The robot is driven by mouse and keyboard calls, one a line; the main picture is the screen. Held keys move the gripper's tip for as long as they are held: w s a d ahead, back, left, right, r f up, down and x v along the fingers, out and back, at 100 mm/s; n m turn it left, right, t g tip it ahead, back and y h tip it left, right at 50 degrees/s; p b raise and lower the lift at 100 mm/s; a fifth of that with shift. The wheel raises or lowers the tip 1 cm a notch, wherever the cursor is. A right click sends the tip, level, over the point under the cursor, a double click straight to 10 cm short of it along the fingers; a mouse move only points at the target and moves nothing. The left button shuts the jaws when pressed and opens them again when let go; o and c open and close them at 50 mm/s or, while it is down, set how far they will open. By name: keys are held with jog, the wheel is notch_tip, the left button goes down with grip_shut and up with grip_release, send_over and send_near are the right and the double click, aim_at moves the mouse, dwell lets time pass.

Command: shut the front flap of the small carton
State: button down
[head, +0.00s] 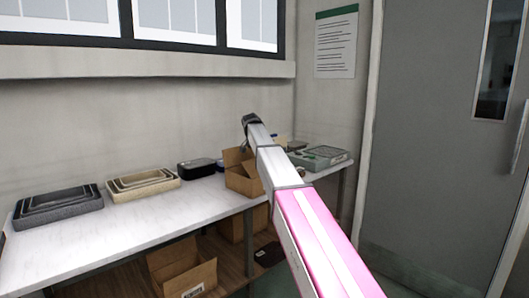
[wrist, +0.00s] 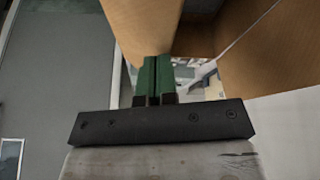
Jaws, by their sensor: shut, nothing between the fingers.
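The small brown carton (head: 242,182) stands on the white table, partly hidden behind my arm in the head view. Its top looks open, with cardboard panels standing up. In the wrist view, brown cardboard panels (wrist: 270,50) fill the upper right, with a gap between them. I cannot tell for sure which panel is the front flap. My gripper (wrist: 155,78) has green fingers, pressed together and empty. They show right by the lower edge of a cardboard panel (wrist: 145,25); I cannot tell whether they touch it. The fingertips are hidden in the head view.
On the table (head: 150,213) left of the carton are dark nested trays (head: 58,207), beige nested trays (head: 142,186) and a black box (head: 196,169). A grey case (head: 320,158) lies to the right. An open carton (head: 182,275) sits on the lower shelf. A grey door is at right.

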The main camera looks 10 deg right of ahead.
jog(key=w+a+f+g+h, duration=0.1)
jog(key=w+a+f, duration=0.2)
jog(key=f, duration=0.4)
jog(key=shift+w+f, duration=0.15)
jog(key=shift+w, duration=0.05)
dwell(0.3)
jog(key=shift+f, duration=0.1)
dwell(0.4)
jog(key=shift+s+d+f, duration=0.1)
jog(key=shift+s, duration=0.05)
